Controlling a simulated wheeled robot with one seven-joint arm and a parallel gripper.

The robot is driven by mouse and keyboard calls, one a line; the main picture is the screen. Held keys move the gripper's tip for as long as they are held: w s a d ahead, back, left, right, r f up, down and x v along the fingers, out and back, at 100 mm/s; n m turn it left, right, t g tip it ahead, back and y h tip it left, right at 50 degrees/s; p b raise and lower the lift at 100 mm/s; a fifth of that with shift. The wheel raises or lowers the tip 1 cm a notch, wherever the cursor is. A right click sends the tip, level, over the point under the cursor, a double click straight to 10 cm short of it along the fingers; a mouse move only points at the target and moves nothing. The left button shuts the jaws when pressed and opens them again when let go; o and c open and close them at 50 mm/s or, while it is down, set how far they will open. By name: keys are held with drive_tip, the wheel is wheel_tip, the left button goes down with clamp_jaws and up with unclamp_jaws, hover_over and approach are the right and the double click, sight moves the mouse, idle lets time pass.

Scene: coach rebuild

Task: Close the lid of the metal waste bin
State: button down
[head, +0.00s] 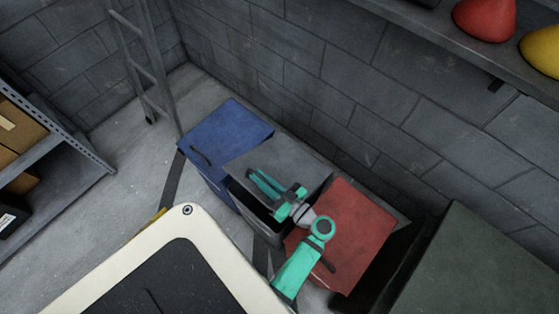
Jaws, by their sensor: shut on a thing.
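The grey metal waste bin (241,203) stands between a blue bin and a red bin by the block wall. Its grey lid (278,154) is partly raised at the front; a dark gap (262,212) shows under the front edge. My turquoise gripper (257,178) is over the front part of this lid, its fingers pointing to the upper left. It is shut on the lid at its front edge. The exact contact is hidden by the fingers.
The blue bin (224,134) and the red bin's lid (345,235) flank the grey bin closely. A dark green box (480,265) stands at right. A shelf with red and yellow cones (485,18) overhangs. A ladder (145,60) leans at the back left; floor is clear there.

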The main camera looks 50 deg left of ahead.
sight(256, 188)
drive_tip(key=shift+n, duration=0.3)
drive_tip(key=shift+s+d+f, duration=0.1)
drive_tip(key=shift+s+f, duration=0.3)
drive_tip(key=shift+f, duration=0.4)
drive_tip(key=shift+s+f, duration=0.45)
drive_tip(key=shift+f, duration=0.35)
drive_tip(key=shift+s+d+f, duration=0.1)
drive_tip(key=shift+s+f, duration=0.3)
drive_tip(key=shift+f, duration=0.4)
drive_tip(key=c, duration=1.8)
unclamp_jaws()
drive_tip(key=shift+c, duration=0.2)
wheel_tip(256, 188, up, 3)
drive_tip(key=shift+f, duration=0.1)
drive_tip(key=s+d+r, duration=0.9)
drive_tip(key=d+r, duration=0.1)
drive_tip(key=shift+s, duration=0.25)
drive_tip(key=shift+w+d, duration=0.1)
